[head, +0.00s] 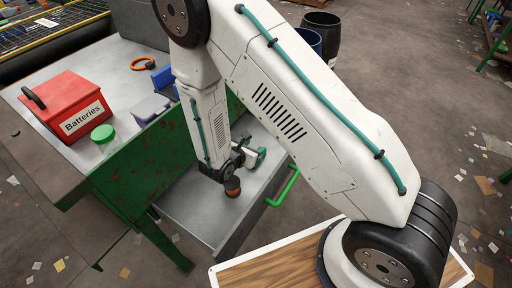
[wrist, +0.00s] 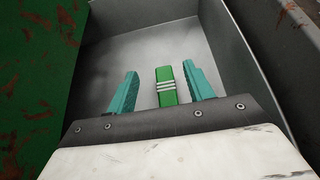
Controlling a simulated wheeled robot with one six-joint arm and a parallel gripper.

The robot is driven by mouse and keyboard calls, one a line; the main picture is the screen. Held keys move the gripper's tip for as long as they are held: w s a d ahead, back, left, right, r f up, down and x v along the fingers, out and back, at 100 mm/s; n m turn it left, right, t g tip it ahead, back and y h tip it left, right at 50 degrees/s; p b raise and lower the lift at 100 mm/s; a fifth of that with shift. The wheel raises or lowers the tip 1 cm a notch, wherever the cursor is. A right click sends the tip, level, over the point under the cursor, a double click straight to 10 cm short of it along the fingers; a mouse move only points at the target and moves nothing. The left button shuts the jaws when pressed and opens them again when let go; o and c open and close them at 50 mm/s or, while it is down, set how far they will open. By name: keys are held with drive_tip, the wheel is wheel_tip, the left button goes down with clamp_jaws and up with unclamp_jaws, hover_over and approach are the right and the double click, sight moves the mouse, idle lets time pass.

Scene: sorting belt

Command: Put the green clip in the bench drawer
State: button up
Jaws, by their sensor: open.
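The green clip (wrist: 168,92), a small green block with pale stripes across it, shows in the wrist view between the two teal fingers of my gripper (wrist: 160,72). The fingers are apart, with a gap on each side of the clip. The clip appears to be inside the grey bench drawer (wrist: 141,52); whether it rests on the drawer floor is hard to tell. In the head view the drawer (head: 190,205) is pulled out from the green bench, and my gripper (head: 250,157) is over it. I cannot make out the clip there.
On the bench top (head: 60,128) are a red Batteries box (head: 68,103), a green-lidded jar (head: 103,136), a grey-blue box (head: 150,107) and an orange ring (head: 142,63). The drawer has a green handle (head: 284,187). Dark bins (head: 321,35) stand behind my arm.

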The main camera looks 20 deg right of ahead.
drive_tip(key=v, duration=1)
drive_tip(key=s+d+r+m+g, duration=0.3)
drive_tip(key=d+r+m, duration=0.35)
drive_tip(key=r, duration=0.35)
drive_tip(key=s+d+r+m+g, duration=0.35)
drive_tip(key=d+r+m, duration=0.3)
drive_tip(key=r, duration=0.45)
drive_tip(key=s+r+m+y, duration=0.9)
drive_tip(key=s+r+m, duration=0.3)
drive_tip(key=s, duration=0.4)
drive_tip(key=shift+s+a+t+y, duration=0.3)
drive_tip(key=shift+t+y, duration=0.05)
drive_tip(key=shift+y, duration=0.05)
